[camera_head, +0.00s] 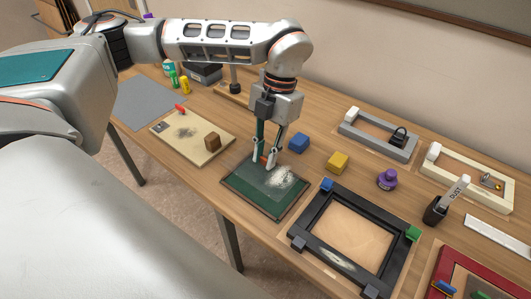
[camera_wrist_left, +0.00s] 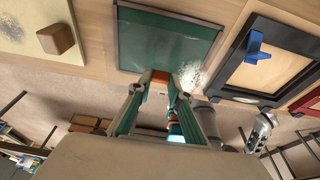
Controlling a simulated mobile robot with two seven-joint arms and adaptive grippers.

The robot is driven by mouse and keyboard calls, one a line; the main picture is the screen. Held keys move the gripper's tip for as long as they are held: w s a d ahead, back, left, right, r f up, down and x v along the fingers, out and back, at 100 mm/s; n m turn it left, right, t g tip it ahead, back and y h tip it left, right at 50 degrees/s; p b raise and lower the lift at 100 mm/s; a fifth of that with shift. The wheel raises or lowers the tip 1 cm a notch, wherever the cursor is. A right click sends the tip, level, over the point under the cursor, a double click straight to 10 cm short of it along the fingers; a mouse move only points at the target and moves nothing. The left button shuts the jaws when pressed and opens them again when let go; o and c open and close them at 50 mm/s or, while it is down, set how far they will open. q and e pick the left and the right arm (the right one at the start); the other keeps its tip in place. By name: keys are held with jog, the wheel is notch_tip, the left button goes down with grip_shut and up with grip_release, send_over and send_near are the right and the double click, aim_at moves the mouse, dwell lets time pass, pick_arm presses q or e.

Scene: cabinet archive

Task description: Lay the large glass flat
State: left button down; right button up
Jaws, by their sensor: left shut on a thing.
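My left gripper (camera_head: 266,161) reaches down from above and is shut on a small orange-red block (camera_wrist_left: 160,76). The block is at the edge of a dark-framed green panel (camera_head: 245,192). The panel lies flat on the table and has a pale dusty smear (camera_head: 281,177) on its right part. The large glass is hard to make out; it may be a clear pane over the green panel. I cannot tell whether it touches the panel. The left wrist view shows the green panel (camera_wrist_left: 160,42) just beyond the fingertips. My right gripper is not identifiable.
A black frame (camera_head: 300,222) stands close on the right, with a blue clip and a green clip. A beige board (camera_head: 170,138) with a brown block is to the left. Blue (camera_head: 299,143) and yellow (camera_head: 338,162) blocks and a purple jar (camera_head: 387,180) sit behind.

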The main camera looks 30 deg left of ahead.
aim_at(265, 170)
pick_arm(q)
jog(key=shift+f, duration=0.1)
pick_arm(e)
jog(key=shift+f, duration=0.1)
pick_arm(q)
jog(key=shift+f+b, duration=0.35)
jog(key=shift+f, duration=0.1)
jog(key=shift+f+b, duration=0.45)
jog(key=shift+f, duration=0.25)
jog(key=shift+f+b, duration=0.3)
jog(key=shift+f, duration=0.15)
jog(key=shift+f+b, duration=0.4)
jog(key=shift+f, duration=0.9)
pick_arm(e)
jog(key=shift+w+a+f+y, duration=0.1)
jog(key=shift+w+a+y, duration=0.15)
jog(key=shift+a, duration=0.35)
jog(key=shift+w+a+f+y, duration=0.15)
jog(key=shift+w+a, duration=0.2)
jog(key=shift+a, duration=0.2)
